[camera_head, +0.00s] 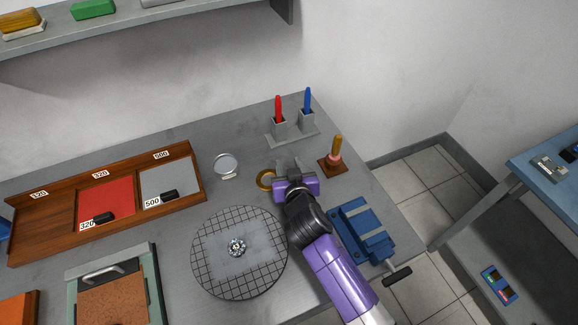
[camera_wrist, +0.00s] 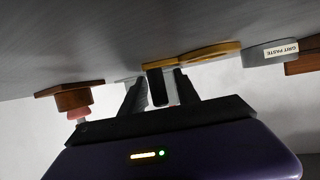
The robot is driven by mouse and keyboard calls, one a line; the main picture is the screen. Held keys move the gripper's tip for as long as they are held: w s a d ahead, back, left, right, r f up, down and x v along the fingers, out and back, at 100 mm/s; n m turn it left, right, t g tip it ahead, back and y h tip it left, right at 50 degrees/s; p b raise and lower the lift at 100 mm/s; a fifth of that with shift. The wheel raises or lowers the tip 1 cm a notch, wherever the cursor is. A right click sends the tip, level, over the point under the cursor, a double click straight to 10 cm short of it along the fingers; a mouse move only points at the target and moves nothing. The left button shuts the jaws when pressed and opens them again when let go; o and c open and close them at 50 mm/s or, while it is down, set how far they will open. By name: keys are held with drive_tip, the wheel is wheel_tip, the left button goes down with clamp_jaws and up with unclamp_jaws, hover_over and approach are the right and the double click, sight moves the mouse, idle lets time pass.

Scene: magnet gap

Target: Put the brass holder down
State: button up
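The brass holder (camera_head: 264,181) shows as a brass ring on the grey bench, just left of my gripper (camera_head: 289,164). In the wrist view the brass holder (camera_wrist: 208,53) lies flat against the bench top, which is at the top of that picture. A dark upright block (camera_wrist: 157,87), apparently its grip, stands between the fingers of my gripper (camera_wrist: 160,88). The fingers look spread, with narrow gaps beside the block. Contact at the far fingertips is hard to make out.
A plunger-like tool on a wooden base (camera_head: 333,162) stands close right. The red and blue pens' grey stand (camera_head: 292,133) is behind. A round grit-paste tin (camera_head: 226,165) is left, a gridded disc (camera_head: 215,282) in front, a blue vise (camera_head: 361,230) front right.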

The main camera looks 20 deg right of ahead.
drive_tip(key=shift+r, duration=0.15)
drive_tip(key=b+v, duration=0.1)
drive_tip(key=v, duration=0.9)
drive_tip(key=shift+s+a, duration=0.15)
drive_tip(key=shift+s, duration=0.25)
drive_tip(key=shift+s+a+r, duration=0.1)
drive_tip(key=shift+s+r, duration=0.2)
drive_tip(key=shift+s, duration=0.25)
